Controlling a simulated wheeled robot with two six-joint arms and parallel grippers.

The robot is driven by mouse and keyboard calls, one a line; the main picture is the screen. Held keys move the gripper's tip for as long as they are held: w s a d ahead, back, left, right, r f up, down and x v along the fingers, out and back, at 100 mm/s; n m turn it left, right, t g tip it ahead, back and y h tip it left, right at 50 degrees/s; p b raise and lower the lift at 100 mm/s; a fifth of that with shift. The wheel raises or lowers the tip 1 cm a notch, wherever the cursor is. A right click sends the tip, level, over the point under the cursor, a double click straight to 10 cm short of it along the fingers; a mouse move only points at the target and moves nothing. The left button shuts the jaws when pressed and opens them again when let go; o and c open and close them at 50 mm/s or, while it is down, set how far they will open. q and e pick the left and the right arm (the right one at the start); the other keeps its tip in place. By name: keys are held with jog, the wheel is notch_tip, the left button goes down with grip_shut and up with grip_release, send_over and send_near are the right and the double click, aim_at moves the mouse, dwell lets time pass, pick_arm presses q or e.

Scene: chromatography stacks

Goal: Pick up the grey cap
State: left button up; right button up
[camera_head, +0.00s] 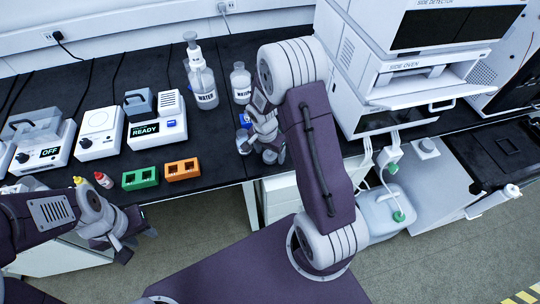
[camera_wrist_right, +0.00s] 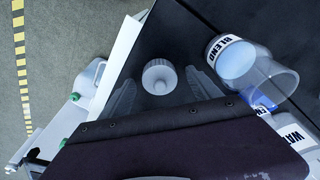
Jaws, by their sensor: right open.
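The grey cap (camera_wrist_right: 160,76), pale and round with a ribbed rim, lies on the black bench top near its edge in the right wrist view. My right gripper (camera_wrist_right: 161,80) is open, with one finger on each side of the cap in that view; I see no contact. In the head view my right gripper (camera_head: 261,152) is low over the bench's front edge, and I cannot clearly make out the cap there. My left gripper (camera_head: 137,246) is open and empty in front of the bench at the left.
An open vessel labelled BLEND (camera_wrist_right: 258,66) stands close to the cap. Water bottles (camera_head: 202,88) stand behind. Green (camera_head: 140,179) and orange (camera_head: 183,170) racks and small devices (camera_head: 99,133) line the bench to the left. The chromatography stack (camera_head: 405,75) is at the right.

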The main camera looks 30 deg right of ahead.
jog(key=c, duration=1.4)
jog(key=shift+r, duration=0.1)
